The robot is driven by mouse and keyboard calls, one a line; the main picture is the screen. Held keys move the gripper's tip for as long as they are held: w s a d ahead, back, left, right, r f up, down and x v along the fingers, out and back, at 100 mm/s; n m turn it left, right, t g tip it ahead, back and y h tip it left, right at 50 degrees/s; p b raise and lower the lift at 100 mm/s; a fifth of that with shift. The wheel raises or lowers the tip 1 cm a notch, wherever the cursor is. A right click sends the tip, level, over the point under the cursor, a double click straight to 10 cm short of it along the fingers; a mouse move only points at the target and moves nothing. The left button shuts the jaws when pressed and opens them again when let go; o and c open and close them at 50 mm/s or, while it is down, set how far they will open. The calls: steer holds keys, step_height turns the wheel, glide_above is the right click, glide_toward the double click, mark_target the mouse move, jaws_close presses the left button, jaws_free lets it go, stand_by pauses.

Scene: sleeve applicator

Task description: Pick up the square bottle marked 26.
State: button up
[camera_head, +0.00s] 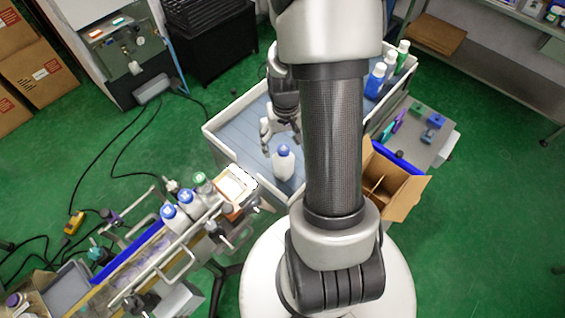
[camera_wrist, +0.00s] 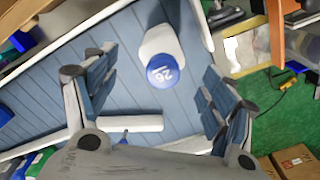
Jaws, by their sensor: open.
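The square bottle marked 26 (camera_head: 282,168) stands near the front edge of the grey-blue tray table (camera_head: 225,143). It is white with a blue cap. In the wrist view its cap (camera_wrist: 164,72) shows the number 26, and its white body (camera_wrist: 158,40) shows behind the cap. My gripper (camera_head: 280,130) is over the tray just behind the bottle in the head view. In the wrist view my gripper (camera_wrist: 156,88) is open and empty, and the cap appears between its two spread fingers. No contact with the bottle is visible.
An open cardboard box (camera_head: 399,193) is right of the tray. A machine with a rail (camera_head: 130,262) and several capped bottles (camera_head: 178,216) stands at the front left. The tray around the bottle is mostly clear.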

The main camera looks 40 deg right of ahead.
mark_target(284, 158)
step_height(284, 158, down, 8)
steer(key=shift+w+a+b, duration=0.1)
steer(key=shift+a+b, duration=0.05)
steer(key=shift+b, duration=0.8)
steer(key=shift+c, duration=0.6)
steer(key=c, duration=1.3)
steer(key=shift+o, duration=0.2)
steer(key=shift+r, duration=0.15)
